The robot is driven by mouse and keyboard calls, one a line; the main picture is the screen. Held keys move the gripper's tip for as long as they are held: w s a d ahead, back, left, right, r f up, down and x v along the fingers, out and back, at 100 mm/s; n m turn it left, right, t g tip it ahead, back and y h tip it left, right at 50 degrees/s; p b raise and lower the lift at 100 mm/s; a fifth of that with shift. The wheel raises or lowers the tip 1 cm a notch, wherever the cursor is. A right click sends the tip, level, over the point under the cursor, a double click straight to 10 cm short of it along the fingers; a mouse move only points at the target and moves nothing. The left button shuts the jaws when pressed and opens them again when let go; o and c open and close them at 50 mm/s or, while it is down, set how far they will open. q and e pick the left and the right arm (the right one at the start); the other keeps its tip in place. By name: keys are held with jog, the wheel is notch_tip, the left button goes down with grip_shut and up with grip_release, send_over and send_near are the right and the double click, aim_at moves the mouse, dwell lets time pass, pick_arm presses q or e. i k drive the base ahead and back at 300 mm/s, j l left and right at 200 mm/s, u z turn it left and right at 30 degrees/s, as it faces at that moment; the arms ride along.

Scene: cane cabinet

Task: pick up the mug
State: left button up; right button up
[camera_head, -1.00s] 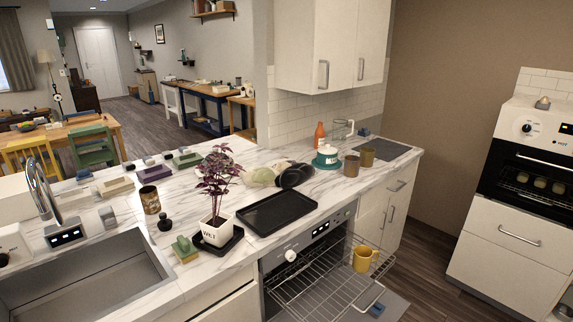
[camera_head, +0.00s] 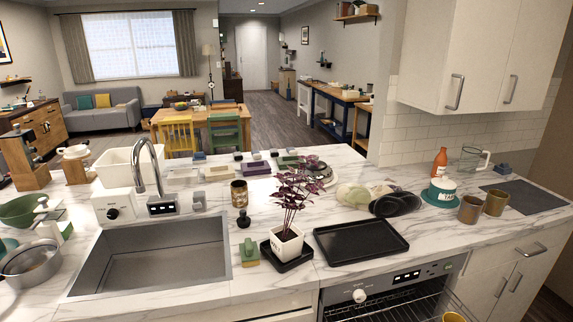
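Several mug-like vessels are in view, and I cannot tell which one is the task's mug. A yellow mug (camera_head: 453,317) shows only its top at the bottom edge, over the open oven's rack. A brown patterned cup (camera_head: 239,193) stands on the marble counter behind the sink. A brown cup (camera_head: 471,209) and an olive-brown mug (camera_head: 495,203) stand side by side on the right counter. A clear glass jug with a handle (camera_head: 473,159) stands behind them. Neither of my grippers is in view.
The sink (camera_head: 150,255) lies at the left. A potted purple plant (camera_head: 286,243) and a black tray (camera_head: 360,241) stand on the counter's front part. The oven's wire rack (camera_head: 400,308) sticks out below. An orange bottle (camera_head: 439,163) stands at the back right.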

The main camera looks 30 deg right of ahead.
aim_at(471, 207)
jog(key=l+u, duration=0.2)
jog(key=l, duration=0.15)
jog(key=k+l+u, duration=0.25)
jog(key=l+u, duration=0.2)
jog(key=l, duration=0.2)
jog(key=k+l+u, duration=0.15)
jog(key=l, duration=0.2)
jog(key=k+l+u, duration=0.15)
jog(key=l, duration=0.15)
jog(key=k+l+u, duration=0.15)
jog(key=l, duration=0.2)
jog(key=k+l, duration=0.3)
jog(key=l, duration=0.2)
jog(key=k+l, duration=0.3)
jog(key=l, duration=0.15)
jog(key=k+l+u, duration=0.1)
jog(key=k+l, duration=0.2)
jog(key=l, duration=0.2)
jog(key=k+l, duration=0.3)
jog(key=l, duration=0.65)
jog(key=k+l, duration=0.1)
jog(key=l, duration=0.35)
